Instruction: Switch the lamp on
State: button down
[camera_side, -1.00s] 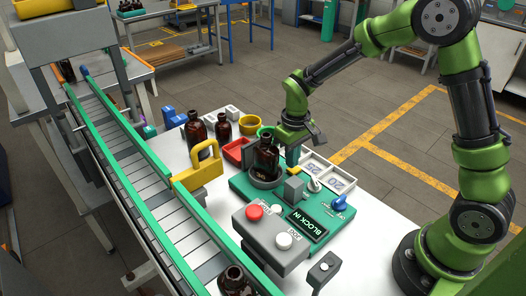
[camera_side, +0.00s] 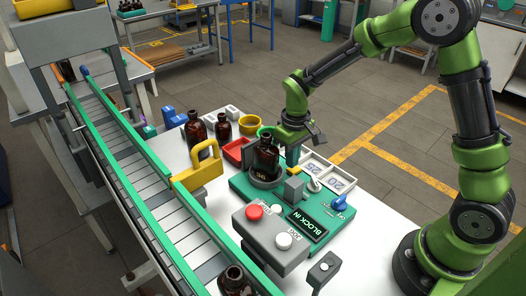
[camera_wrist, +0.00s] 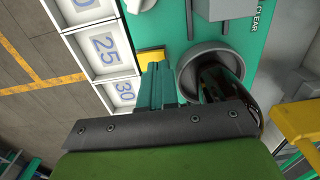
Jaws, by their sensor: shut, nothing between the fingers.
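A green station (camera_side: 265,199) on the white table carries a dark screen (camera_side: 307,225) reading "BLOCK IN". A blue knob (camera_side: 340,203) stands at its right edge. I cannot tell which part is the lamp or whether it is lit. An amber bottle (camera_side: 266,160) stands upright in a round grey holder on the station; the wrist view shows the bottle (camera_wrist: 221,80) and the holder (camera_wrist: 187,62). My gripper (camera_side: 293,155) is shut and empty, beside and behind the bottle. Its teal fingers (camera_wrist: 156,88) point down left of the holder in the wrist view. I cannot tell whether they touch anything.
A grey box with a red button (camera_side: 254,212) and a white button (camera_side: 283,240) stands in front. White numbered trays (camera_side: 333,182) lie right of my gripper. A yellow bracket (camera_side: 200,170) and a conveyor (camera_side: 150,190) are left. Two more amber bottles (camera_side: 196,130) stand behind.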

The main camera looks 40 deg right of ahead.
aim_at(292, 171)
jog(key=shift+f, duration=0.3)
dwell(0.4)
notch_tip(292, 171, up, 7)
dwell(0.7)
jog(key=s+a+r+m+t+y, duration=0.1)
jog(key=s+r+m+t+y, duration=0.1)
jog(key=s+r+m+t, duration=0.2)
jog(key=s+r+t, duration=0.3)
jog(key=s+r, duration=0.5)
jog(key=s, duration=0.4)
jog(key=shift+s+r, duration=0.3)
jog(key=shift+r, duration=0.05)
